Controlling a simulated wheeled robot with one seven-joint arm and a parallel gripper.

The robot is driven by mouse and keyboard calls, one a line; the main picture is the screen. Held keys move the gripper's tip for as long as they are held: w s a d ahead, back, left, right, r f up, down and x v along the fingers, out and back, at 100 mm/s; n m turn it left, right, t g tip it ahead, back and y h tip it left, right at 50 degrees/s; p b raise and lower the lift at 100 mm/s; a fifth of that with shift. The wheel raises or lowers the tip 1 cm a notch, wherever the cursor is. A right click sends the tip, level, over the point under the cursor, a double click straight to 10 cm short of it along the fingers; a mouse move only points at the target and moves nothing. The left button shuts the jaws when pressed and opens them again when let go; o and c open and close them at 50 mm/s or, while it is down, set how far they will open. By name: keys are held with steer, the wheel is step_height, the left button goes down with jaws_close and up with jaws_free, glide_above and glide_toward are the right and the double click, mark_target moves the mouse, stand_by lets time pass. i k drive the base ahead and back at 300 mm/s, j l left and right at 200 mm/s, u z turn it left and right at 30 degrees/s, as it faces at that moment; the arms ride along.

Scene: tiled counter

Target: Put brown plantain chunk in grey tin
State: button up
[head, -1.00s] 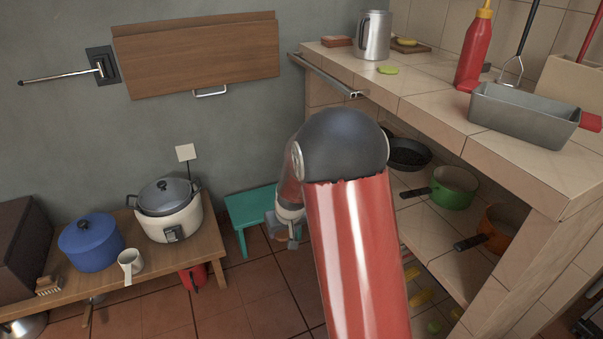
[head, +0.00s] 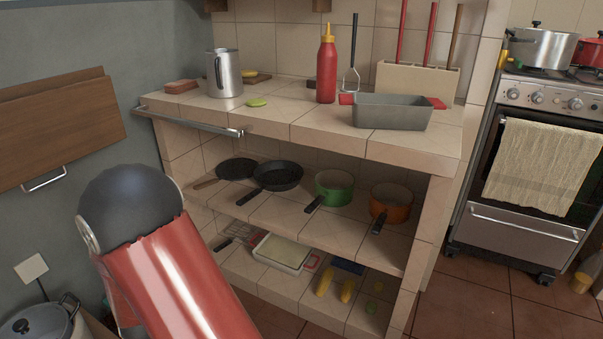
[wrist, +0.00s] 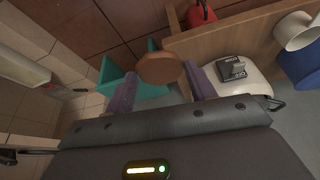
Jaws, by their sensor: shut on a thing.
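The brown plantain chunk (wrist: 160,66) is a round brown piece between the two fingers of my gripper (wrist: 160,75) in the wrist view. My gripper is shut on it and holds it above the floor, away from the counter. The grey tin (head: 392,112) is a rectangular loaf tin with red handles at its ends, on the right part of the tiled counter top in the head view. Its inside is mostly hidden by its front wall. My gripper does not show in the head view now, where my red arm is at lower left.
A red squeeze bottle (head: 327,70) stands left of the tin, with a metal jug (head: 223,73) farther left. A utensil block (head: 418,80) stands behind the tin. A metal rail (head: 190,121) runs along the counter's left edge. Pans and pots sit on the shelf below.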

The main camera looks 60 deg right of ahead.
mark_target(376, 122)
steer(key=z, duration=1.85)
